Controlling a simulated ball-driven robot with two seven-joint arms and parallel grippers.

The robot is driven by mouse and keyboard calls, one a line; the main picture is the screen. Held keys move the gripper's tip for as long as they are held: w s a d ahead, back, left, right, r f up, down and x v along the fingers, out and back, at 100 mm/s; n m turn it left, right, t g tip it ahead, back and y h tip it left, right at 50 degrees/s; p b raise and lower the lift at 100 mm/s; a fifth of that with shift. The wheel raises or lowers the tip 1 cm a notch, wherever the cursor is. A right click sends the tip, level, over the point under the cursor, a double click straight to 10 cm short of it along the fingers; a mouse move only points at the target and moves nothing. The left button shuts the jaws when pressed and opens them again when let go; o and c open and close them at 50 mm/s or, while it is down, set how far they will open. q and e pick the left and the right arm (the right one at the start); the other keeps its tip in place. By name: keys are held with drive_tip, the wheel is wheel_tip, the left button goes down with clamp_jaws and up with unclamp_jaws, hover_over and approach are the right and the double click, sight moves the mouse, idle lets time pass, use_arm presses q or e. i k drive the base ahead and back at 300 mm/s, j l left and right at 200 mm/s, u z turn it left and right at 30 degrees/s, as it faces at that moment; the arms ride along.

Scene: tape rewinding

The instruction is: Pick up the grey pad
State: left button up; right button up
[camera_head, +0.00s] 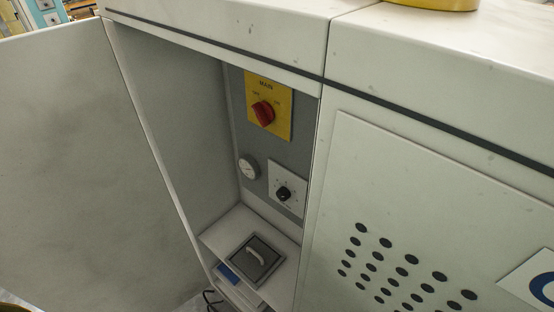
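The grey pad (242,265) is a flat, square, dark grey plate with a light curved handle (255,254) on top. It lies on a white shelf (283,271) at the bottom of an open cabinet compartment. A small blue item (228,273) shows at the pad's lower left edge.
The open cabinet door (80,160) stands to the left. A red main switch (263,113), a gauge (249,167) and a black knob (283,194) are on the compartment's back panel. A closed perforated panel (430,200) is on the right. Dark cables (211,298) hang below the shelf.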

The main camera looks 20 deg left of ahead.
sight(255, 259)
drive_tip(key=u, duration=0.85)
